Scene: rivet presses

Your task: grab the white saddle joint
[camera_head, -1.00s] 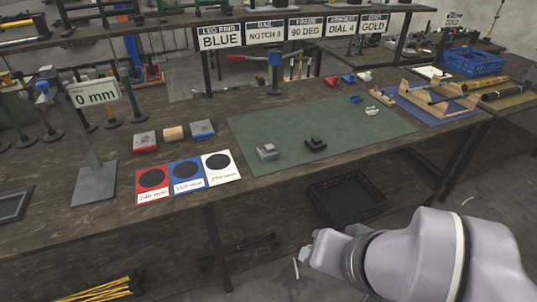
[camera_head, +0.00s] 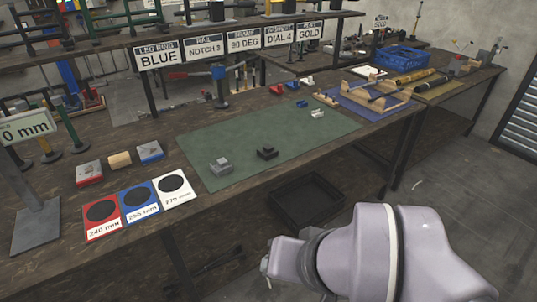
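A small white joint piece (camera_head: 317,113) lies at the far right part of the green mat (camera_head: 225,135). Another small white piece (camera_head: 307,80) sits behind it on the bench, beside a blue one (camera_head: 292,85) and a red one (camera_head: 277,89). At this size I cannot tell which white piece is saddle-shaped. My gripper (camera_head: 266,263) shows only as a small tip at the lower middle, in front of the bench and well away from the pieces. Its fingers are too hidden to tell open from shut.
A grey block (camera_head: 220,167) and a black block (camera_head: 267,153) stand on the mat. A small blue piece (camera_head: 302,103) lies near its far edge. A wooden frame (camera_head: 372,96) and blue basket (camera_head: 397,58) stand farther right. A dark crate (camera_head: 308,197) sits below the bench.

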